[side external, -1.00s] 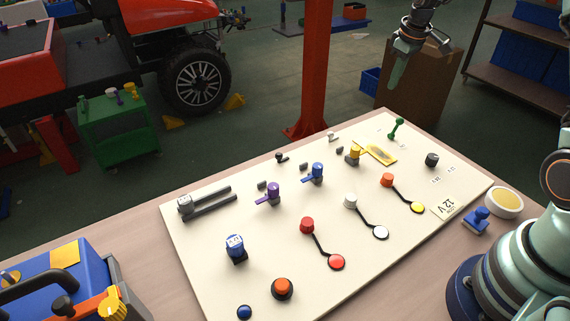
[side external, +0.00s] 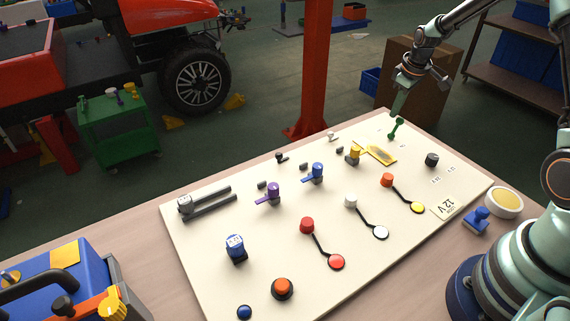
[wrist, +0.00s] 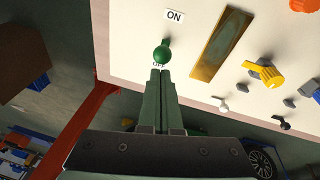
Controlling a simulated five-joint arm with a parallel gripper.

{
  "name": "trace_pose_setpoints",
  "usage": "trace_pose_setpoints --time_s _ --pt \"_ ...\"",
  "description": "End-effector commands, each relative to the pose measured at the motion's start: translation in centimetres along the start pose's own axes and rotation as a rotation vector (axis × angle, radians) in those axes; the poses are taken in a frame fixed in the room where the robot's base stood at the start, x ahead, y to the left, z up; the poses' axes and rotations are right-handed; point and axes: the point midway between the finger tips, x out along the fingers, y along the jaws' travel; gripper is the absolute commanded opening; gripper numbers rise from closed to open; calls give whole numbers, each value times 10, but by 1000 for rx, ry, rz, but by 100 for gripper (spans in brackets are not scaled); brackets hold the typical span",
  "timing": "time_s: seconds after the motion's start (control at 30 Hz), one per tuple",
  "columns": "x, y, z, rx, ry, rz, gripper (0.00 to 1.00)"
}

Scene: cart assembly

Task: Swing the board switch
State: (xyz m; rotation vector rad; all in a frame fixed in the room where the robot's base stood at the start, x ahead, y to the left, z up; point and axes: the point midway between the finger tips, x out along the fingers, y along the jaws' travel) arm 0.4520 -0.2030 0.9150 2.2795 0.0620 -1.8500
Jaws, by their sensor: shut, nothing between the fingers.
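The white board (side external: 262,232) lies on the bench. A green lever switch (side external: 396,128) stands at its far right corner, tilted with its ball knob up. In the wrist view the green knob (wrist: 162,55) sits between an "ON" label (wrist: 175,15) and a partly covered "OFF" label (wrist: 159,64). My gripper (side external: 397,112) is shut and empty, its tips just above and beside the knob. In the wrist view the shut fingertips (wrist: 160,72) lie right by the knob on the OFF side. I cannot tell whether they touch it.
A yellow plate (side external: 381,154) lies beside the switch, with a yellow-handled valve (side external: 354,153) near it. Blue and purple handles (side external: 317,172) and several coloured knobs stand on the board. A red post (side external: 313,70) rises behind the bench.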

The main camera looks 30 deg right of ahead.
Motion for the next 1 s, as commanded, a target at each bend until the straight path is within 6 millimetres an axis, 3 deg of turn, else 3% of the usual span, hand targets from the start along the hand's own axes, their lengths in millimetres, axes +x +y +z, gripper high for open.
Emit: trace_pose_setpoints --time_s 0.17,0.4,0.7,0.87,1.0 --pt "-1 0 2 0 -1 0 0" --pt "-3 -3 21 1 -3 3 0" --pt "-2 -4 23 1 -8 0 0" --pt "-5 -4 16 0 -6 -1 0" --pt "-15 -3 -4 -1 3 0 0"
